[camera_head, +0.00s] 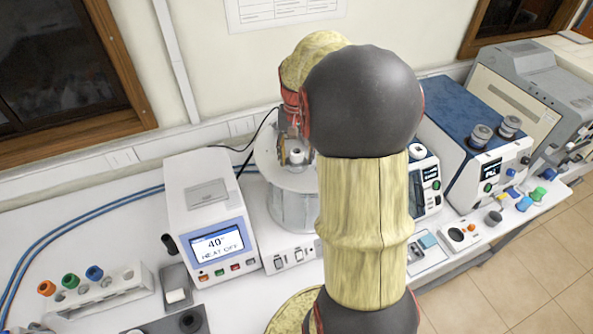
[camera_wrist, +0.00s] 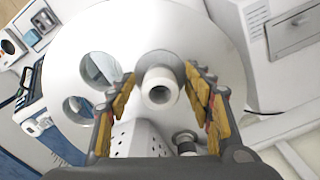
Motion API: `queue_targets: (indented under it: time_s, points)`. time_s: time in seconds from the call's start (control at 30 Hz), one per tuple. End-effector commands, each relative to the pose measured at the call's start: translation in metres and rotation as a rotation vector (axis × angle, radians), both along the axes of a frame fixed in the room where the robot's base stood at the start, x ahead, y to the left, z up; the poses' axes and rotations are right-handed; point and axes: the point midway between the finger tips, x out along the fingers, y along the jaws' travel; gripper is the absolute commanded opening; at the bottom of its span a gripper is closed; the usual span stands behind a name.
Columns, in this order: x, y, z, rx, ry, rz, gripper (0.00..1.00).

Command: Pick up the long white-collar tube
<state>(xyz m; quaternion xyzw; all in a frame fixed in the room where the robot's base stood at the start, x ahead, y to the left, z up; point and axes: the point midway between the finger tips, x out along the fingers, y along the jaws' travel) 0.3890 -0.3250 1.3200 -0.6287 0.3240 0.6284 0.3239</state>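The long white-collar tube (camera_wrist: 159,88) shows end-on in the wrist view, with a round white collar and a grey opening. It stands in the white round bath lid (camera_wrist: 75,60), and its length below the collar is hidden. My gripper (camera_wrist: 160,76) is open, with one yellow-padded finger on each side of the collar. Narrow gaps show beside the collar, and I cannot tell whether a fingertip touches. In the head view the white collar (camera_head: 297,153) shows at the bath top, and my arm hides most of my gripper.
The lid has open round holes (camera_wrist: 86,109). A heater unit (camera_head: 207,205) reading 40° and HEAT OFF stands left of the bath. A rack (camera_head: 97,295) with coloured caps is at front left. Blue-topped instruments (camera_head: 465,115) stand to the right.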

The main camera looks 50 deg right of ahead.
Motion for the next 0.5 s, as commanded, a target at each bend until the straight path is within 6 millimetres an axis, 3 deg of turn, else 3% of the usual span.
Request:
queue_targets:
  time_s: [0.5]
  points:
    - [-0.0001,0.0002,-0.0002,0.001,0.001,0.0,0.2]
